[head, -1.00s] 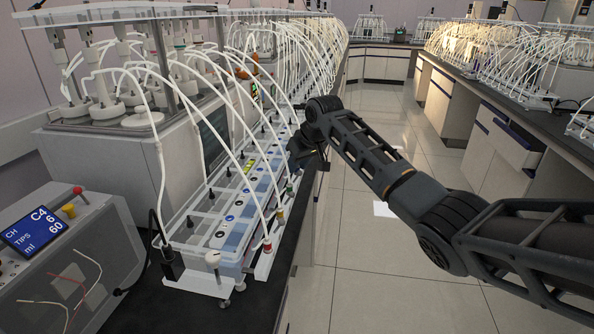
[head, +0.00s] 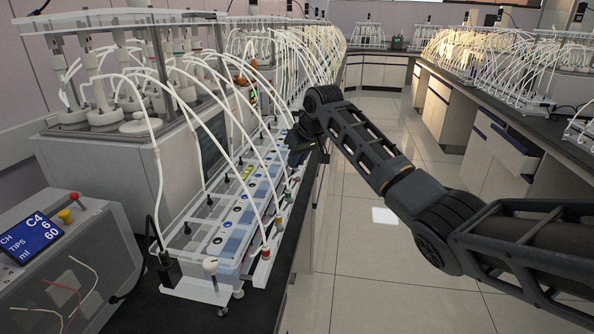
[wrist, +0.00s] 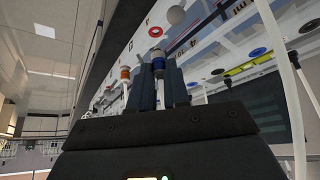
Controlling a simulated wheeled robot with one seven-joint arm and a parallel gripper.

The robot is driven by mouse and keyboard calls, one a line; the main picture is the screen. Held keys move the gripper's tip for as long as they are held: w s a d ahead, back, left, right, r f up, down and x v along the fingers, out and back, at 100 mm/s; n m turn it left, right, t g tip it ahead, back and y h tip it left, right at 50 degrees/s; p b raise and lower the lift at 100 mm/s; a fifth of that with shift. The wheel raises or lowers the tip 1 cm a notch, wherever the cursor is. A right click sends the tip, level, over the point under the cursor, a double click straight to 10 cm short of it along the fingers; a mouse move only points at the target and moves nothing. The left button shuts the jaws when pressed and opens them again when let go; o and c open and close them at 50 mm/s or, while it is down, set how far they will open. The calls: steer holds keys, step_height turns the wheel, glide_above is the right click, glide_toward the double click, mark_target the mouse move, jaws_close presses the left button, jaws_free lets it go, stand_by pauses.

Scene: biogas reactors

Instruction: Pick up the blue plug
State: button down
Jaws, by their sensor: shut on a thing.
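In the wrist view the blue plug (wrist: 158,66), with a white-grey upper part, sits between the two dark fingers of my gripper (wrist: 158,78). The fingers are closed around it. In the head view my gripper (head: 294,150) is at the right edge of the long clear-lidded tank, and the blue plug is hidden there. I cannot tell whether the plug is still seated in its rail.
White tubes arch over the tank (head: 200,248). A grey control box (head: 75,262) stands at the front left.

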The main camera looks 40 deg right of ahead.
steer(key=s+d+r+b, duration=0.1)
steer(key=s+d+r, duration=0.6)
steer(key=s+d, duration=0.1)
steer(key=shift+d+r, duration=0.25)
steer(key=shift+r+p, duration=1.55)
steer(key=shift+r+p, duration=0.75)
steer(key=shift+p, duration=0.1)
